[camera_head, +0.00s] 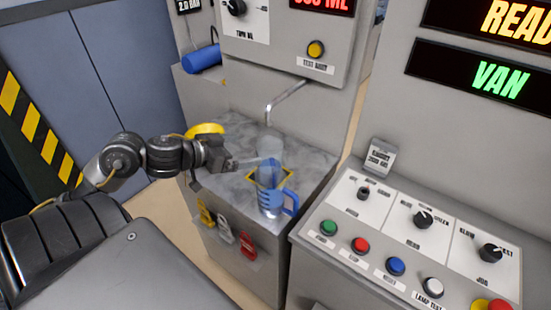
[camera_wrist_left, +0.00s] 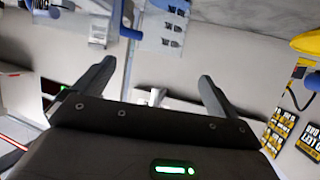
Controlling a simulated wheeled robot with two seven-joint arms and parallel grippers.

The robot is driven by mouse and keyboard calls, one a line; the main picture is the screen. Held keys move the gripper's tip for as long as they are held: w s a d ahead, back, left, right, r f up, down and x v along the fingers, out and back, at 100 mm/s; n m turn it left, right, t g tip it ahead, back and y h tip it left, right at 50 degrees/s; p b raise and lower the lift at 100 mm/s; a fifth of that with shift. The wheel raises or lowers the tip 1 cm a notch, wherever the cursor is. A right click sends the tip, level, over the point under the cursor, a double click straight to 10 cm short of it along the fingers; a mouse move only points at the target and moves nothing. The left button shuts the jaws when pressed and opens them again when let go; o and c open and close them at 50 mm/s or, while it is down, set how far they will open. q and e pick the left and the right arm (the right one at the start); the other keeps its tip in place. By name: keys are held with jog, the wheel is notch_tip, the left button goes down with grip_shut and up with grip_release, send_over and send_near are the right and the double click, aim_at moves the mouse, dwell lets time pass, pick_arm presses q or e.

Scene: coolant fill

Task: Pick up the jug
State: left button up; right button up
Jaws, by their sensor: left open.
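My left gripper (camera_head: 238,164) reaches in from the left at about jug height. Its fingers are apart and empty, short of the jug. My right gripper is not in view.
A metal spout (camera_head: 284,98) hangs over the counter behind the jug. A yellow item (camera_head: 205,129) lies at the counter's back left. Coloured tags (camera_head: 225,228) hang on its front. A button panel (camera_head: 395,235) stands close on the right.

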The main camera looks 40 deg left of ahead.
aim_at(265, 147)
pick_arm(q)
jog(key=x, duration=0.4)
jog(key=shift+w, duration=0.1)
jog(key=shift+w+d+f, duration=0.2)
jog(key=shift+w, duration=0.2)
jog(key=shift+x, duration=2.75)
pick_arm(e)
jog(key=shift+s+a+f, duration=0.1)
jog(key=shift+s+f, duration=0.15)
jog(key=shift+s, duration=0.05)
pick_arm(q)
jog(key=c, duration=1.7)
jog(key=shift+c, duration=0.2)
